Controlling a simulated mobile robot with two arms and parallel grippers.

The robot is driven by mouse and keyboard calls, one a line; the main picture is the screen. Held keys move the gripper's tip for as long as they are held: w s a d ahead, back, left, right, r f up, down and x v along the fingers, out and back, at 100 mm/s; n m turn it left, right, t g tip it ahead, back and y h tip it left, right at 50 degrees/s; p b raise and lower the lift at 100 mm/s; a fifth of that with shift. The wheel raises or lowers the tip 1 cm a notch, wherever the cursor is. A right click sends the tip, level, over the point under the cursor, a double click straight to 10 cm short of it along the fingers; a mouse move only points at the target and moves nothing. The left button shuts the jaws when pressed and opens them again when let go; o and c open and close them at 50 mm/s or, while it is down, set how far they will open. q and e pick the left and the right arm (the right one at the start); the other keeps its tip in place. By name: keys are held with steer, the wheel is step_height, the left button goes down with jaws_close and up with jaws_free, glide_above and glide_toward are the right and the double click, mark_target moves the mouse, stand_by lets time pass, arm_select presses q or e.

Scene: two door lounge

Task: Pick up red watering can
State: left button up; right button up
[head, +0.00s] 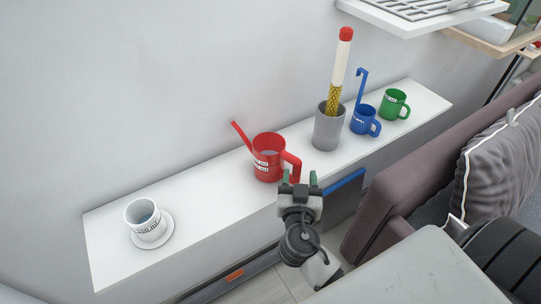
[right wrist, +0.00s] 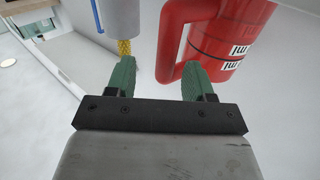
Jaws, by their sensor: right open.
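The red watering can (head: 268,158) stands upright on a white wall shelf, spout to the left, handle (head: 294,167) toward my right gripper. My right gripper (head: 300,178) is open at the shelf's front edge, just in front of the handle. In the right wrist view, the can (right wrist: 225,40) fills the upper right. Its handle (right wrist: 170,40) shows between the two green fingers (right wrist: 160,76), closer to the right one and partly behind it. Whether a finger touches the handle I cannot tell. My left gripper is not in view.
On the white shelf (head: 200,215) stand a grey pot (head: 327,130) holding a tall red-tipped item, a blue mug (head: 363,121), a green mug (head: 394,104) and a white cup on a saucer (head: 148,222). A sofa (head: 430,165) lies to the right. Another shelf (head: 425,18) hangs above.

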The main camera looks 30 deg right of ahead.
steer(key=p+x, duration=0.1)
steer(key=x, duration=0.1)
steer(key=p+x, duration=0.1)
steer(key=x, duration=0.1)
steer(key=shift+w+a+f+p, duration=0.1)
steer(key=shift+w+a+p, duration=0.05)
steer(key=shift+w+p, duration=0.2)
steer(key=shift+w+f, duration=0.1)
steer(key=shift+w, duration=0.15)
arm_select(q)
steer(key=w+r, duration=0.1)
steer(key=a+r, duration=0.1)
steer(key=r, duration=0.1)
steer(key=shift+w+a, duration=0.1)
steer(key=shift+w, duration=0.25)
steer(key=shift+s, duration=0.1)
arm_select(e)
steer(key=shift+c, duration=0.5)
steer(key=shift+c, duration=1.3)
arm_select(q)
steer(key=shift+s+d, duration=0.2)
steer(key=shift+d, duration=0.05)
arm_select(e)
jaws_close()
